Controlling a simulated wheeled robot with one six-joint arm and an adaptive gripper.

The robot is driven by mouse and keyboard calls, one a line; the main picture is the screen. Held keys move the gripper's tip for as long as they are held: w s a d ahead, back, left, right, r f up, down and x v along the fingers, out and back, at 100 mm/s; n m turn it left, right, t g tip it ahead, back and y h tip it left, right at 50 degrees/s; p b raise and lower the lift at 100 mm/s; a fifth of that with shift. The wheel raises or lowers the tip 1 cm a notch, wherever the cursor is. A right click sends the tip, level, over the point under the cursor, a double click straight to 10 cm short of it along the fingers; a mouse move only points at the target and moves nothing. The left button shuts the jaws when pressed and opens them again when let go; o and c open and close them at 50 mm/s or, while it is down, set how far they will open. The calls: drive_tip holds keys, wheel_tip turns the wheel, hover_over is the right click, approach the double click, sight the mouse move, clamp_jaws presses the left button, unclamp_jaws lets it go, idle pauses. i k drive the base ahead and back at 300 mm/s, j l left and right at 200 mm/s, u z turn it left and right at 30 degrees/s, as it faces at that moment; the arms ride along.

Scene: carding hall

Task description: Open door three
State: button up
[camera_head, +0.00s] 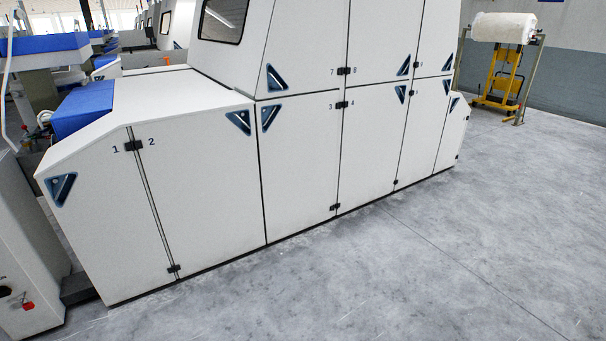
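Door three (300,168) is a flat white panel low in the middle of the long white machine. It is shut, flush with the panels beside it. The number 3 stands at its upper right, beside a small black fitting (341,105) on the seam with door four (367,150). A second black fitting (335,207) sits low on that seam. A dark blue triangular recess (270,116), which looks like the handle, is at the door's upper left corner. My gripper is not in view.
Doors one (100,220) and two (200,190) are shut at the left; door seven (306,45) is shut above. Grey concrete floor (400,270) lies clear in front. A yellow trolley (500,80) and a white roll (503,27) stand back right.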

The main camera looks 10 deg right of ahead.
sight(297, 134)
drive_tip(key=i, duration=1.8)
drive_tip(key=i+l, duration=0.1)
drive_tip(key=i, duration=1.65)
drive_tip(key=j+u, duration=0.05)
